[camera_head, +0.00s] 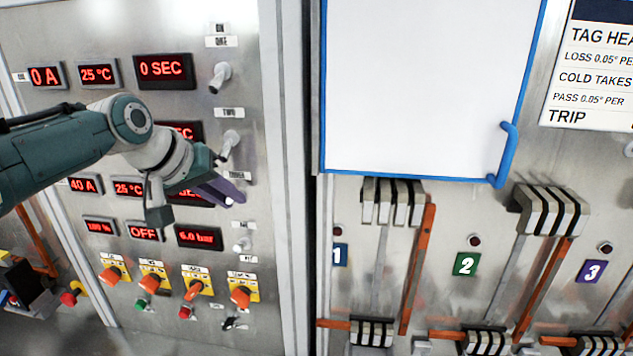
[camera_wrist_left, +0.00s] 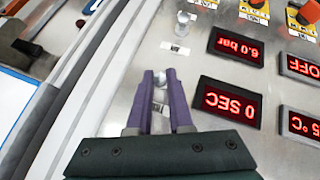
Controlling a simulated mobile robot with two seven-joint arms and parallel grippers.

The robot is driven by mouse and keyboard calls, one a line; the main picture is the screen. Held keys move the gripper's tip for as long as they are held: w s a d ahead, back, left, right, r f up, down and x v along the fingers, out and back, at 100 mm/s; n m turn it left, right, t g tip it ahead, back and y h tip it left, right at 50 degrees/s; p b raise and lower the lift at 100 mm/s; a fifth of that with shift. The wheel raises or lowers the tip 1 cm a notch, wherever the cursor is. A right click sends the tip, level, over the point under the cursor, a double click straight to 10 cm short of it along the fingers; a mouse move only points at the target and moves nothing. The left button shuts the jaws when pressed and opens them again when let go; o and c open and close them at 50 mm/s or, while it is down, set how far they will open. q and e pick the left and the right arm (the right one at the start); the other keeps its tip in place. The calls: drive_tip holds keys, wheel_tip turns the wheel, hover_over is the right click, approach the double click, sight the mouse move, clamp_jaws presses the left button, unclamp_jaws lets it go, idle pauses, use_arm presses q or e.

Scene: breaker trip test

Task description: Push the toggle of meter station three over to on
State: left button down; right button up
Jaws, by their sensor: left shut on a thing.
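The toggle of meter station three (camera_head: 229,200) is a small pale lever on the steel meter panel at the left. It is mostly hidden by my left gripper (camera_head: 232,194) in the head view. In the left wrist view, the two purple fingers of my left gripper (camera_wrist_left: 160,80) are shut on the pale toggle (camera_wrist_left: 160,77), with its tip showing between them. Which way the toggle leans is hard to tell. A red display reading 0 SEC (camera_wrist_left: 228,102) sits beside it. My right gripper is in neither view.
The toggles of stations one (camera_head: 220,77) and two (camera_head: 229,143) stand above, and another toggle (camera_head: 241,244) is just below. Orange knobs (camera_head: 240,295) line the panel's lower part. A blue-framed white board (camera_head: 420,90) and large breaker levers (camera_head: 415,270) are at the right.

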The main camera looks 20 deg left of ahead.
use_arm(q)
drive_tip(key=c, duration=0.8)
unclamp_jaws()
drive_tip(key=shift+a, duration=0.1)
drive_tip(key=shift+c, duration=0.2)
drive_tip(key=shift+s+r, duration=0.1)
drive_tip(key=d+b+v, duration=0.1)
drive_tip(key=v, duration=0.8)
drive_tip(key=shift+s+a+r, duration=0.25)
drive_tip(key=shift+a+r, duration=0.05)
drive_tip(key=shift+a, duration=0.2)
